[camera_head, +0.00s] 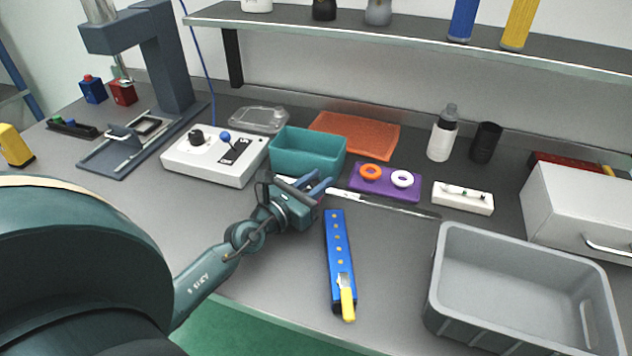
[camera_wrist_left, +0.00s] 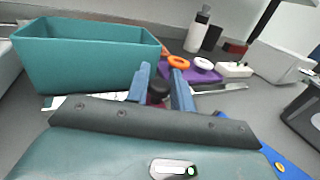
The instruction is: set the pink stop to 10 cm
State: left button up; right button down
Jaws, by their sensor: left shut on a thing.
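My left gripper (camera_head: 325,184) is low over the table in front of the teal bin. A white piece with dark marks (camera_wrist_left: 72,101) shows left of the fingers. I cannot make out the pink stop clearly; the gripper hides the area under the knob. My right gripper is not in view.
The teal bin (camera_head: 306,154) stands close behind the gripper. A purple tray (camera_head: 385,190) with an orange and a white ring lies behind the strip. A blue bar (camera_head: 337,245) with a yellow handle lies in front. A grey crate (camera_head: 470,240) stands at right.

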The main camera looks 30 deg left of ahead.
pick_arm(q)
grip_shut()
jog(key=shift+a, duration=0.1)
jog(key=o, duration=0.8)
grip_release()
pick_arm(e)
jog(key=shift+s, duration=0.1)
pick_arm(q)
jog(key=shift+s, duration=0.1)
jog(key=s+b, duration=0.1)
jog(key=s, duration=0.2)
jog(key=s+a+b, duration=0.1)
jog(key=s+b, duration=0.1)
jog(key=s, duration=0.2)
jog(key=s+b, duration=0.1)
jog(key=s, duration=0.3)
jog(key=shift+s+a+f+b, duration=0.25)
jog(key=shift+a+b, duration=0.15)
jog(key=shift+s+a+r+b, duration=0.1)
jog(key=shift+s+b, duration=0.25)
jog(key=shift+s, duration=0.2)
jog(key=shift+s+r, duration=0.15)
pick_arm(e)
jog(key=shift+w+a+f+t+y, duration=0.2)
jog(key=shift+a+f, duration=0.1)
jog(key=shift+f, duration=0.2)
jog(key=shift+w+a+f+t+y, duration=0.15)
jog(key=shift+a+f+t, duration=0.1)
jog(key=shift+f, duration=0.2)
jog(key=shift+f, duration=0.15)
